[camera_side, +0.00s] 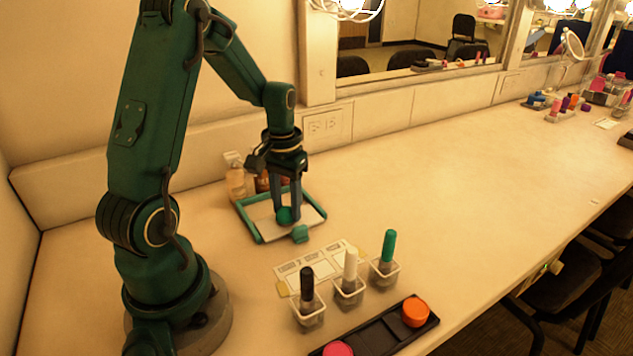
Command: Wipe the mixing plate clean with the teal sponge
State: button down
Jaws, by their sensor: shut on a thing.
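The mixing plate (308,218) is a pale flat panel in a teal frame, lying on the counter in front of my arm. My gripper (287,212) points straight down over the plate's middle. It is shut on the teal sponge (284,216), a small rounded piece at the fingertips. The sponge is low at the plate's surface; I cannot tell for sure whether it touches. The fingers and sponge hide part of the plate, and no marks on it can be made out. A teal block (300,234) sits at the plate's front edge.
Bottles (236,182) stand just behind the plate. A black tray (375,338) lies nearest.

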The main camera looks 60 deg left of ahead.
aim_at(270, 230)
jog(key=shift+s+a, duration=0.1)
jog(key=shift+s, duration=1.8)
jog(key=shift+w+f, duration=0.1)
jog(key=shift+w, duration=4.2)
jog(key=shift+s, duration=2)
jog(key=shift+s+d, duration=0.15)
jog(key=shift+s, duration=0.35)
jog(key=shift+s+d, duration=0.15)
jog(key=shift+s, duration=0.35)
jog(key=shift+s+d, duration=0.15)
jog(key=shift+s, duration=0.6)
jog(key=shift+s+d, duration=0.1)
jog(key=shift+s, duration=0.65)
jog(key=shift+w+a, duration=0.15)
jog(key=shift+w, duration=1.45)
jog(key=shift+w, duration=3)
notch_tip(270, 230, up, 7)
